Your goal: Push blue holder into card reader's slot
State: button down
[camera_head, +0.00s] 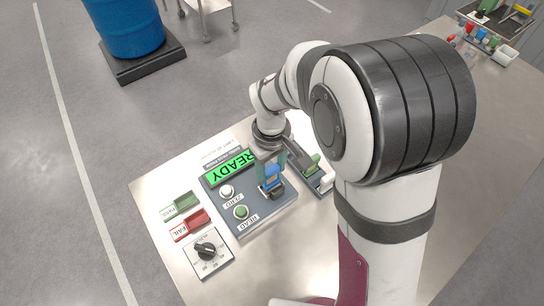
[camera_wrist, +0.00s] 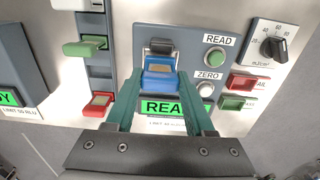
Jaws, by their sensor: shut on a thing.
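The blue holder (camera_head: 272,172) is between the teal fingers of my gripper (camera_head: 271,167), at the right side of the card reader (camera_head: 225,192). In the wrist view my gripper (camera_wrist: 158,70) is shut on the blue holder (camera_wrist: 158,78), one finger on each side. The holder is at the reader's dark slot (camera_wrist: 160,46); how deep it sits I cannot tell. The card reader (camera_wrist: 190,38) has a lit green READY display (camera_wrist: 163,108), a green READ button (camera_wrist: 215,56) and a white ZERO button (camera_wrist: 205,89).
Beside the reader is a rack with a green holder (camera_wrist: 86,46) and a red holder (camera_wrist: 98,103). Green and red PASS/FAIL pieces (camera_head: 190,222) and a dial box (camera_head: 207,252) lie on the other side. Bins with small items (camera_head: 487,45) are at the far right.

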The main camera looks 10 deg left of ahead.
aim_at(272, 169)
jog(key=shift+f, duration=1.1)
jog(key=shift+c, duration=0.9)
grip_release()
notch_tip(272, 169, up, 16)
